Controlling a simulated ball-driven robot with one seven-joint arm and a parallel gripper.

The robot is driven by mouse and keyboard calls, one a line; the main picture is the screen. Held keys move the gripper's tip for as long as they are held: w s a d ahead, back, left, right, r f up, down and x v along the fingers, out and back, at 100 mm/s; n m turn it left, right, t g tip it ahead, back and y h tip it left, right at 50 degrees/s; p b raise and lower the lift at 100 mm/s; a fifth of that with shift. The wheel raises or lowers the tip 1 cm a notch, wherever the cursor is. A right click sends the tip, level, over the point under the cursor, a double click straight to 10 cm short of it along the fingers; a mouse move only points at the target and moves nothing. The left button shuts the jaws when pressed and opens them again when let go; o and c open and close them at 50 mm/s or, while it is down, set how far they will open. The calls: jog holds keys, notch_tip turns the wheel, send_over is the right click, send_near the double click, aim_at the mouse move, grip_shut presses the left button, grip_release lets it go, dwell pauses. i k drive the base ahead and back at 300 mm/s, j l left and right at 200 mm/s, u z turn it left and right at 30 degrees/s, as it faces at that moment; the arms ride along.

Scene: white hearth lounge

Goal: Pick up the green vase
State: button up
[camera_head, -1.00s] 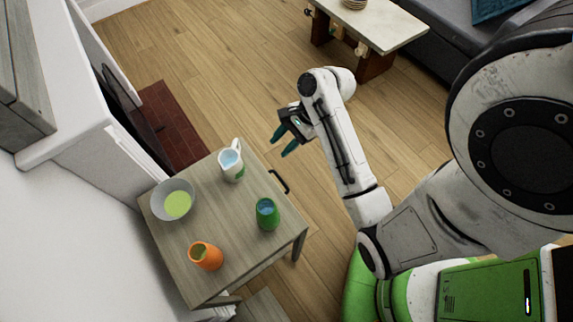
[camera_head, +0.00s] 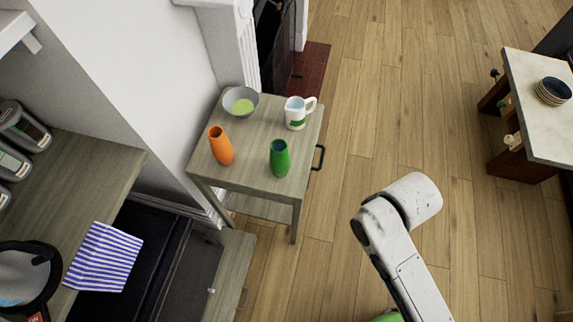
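The green vase (camera_head: 279,159) stands upright on a small grey wooden side table (camera_head: 255,180), close to the table's front right edge. An orange vase (camera_head: 221,147) stands to its left. A white pitcher with a green patch (camera_head: 295,114) stands behind it, and a grey bowl with a green inside (camera_head: 241,102) is at the back left. My arm is at the lower right, over the floor and apart from the table. My gripper is not visible in this view.
A pale low table (camera_head: 540,120) with stacked bowls (camera_head: 553,91) is at the right. A counter with a striped cloth (camera_head: 103,257) and a pan (camera_head: 22,280) is at the lower left. A wall and fireplace stand behind the side table. Wooden floor (camera_head: 400,120) to its right is clear.

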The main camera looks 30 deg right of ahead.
aim_at(279, 162)
jog(key=i+j+u, duration=0.2)
jog(key=u, duration=0.2)
jog(key=i+j+u, duration=0.2)
jog(key=u, duration=0.15)
jog(key=i, duration=0.05)
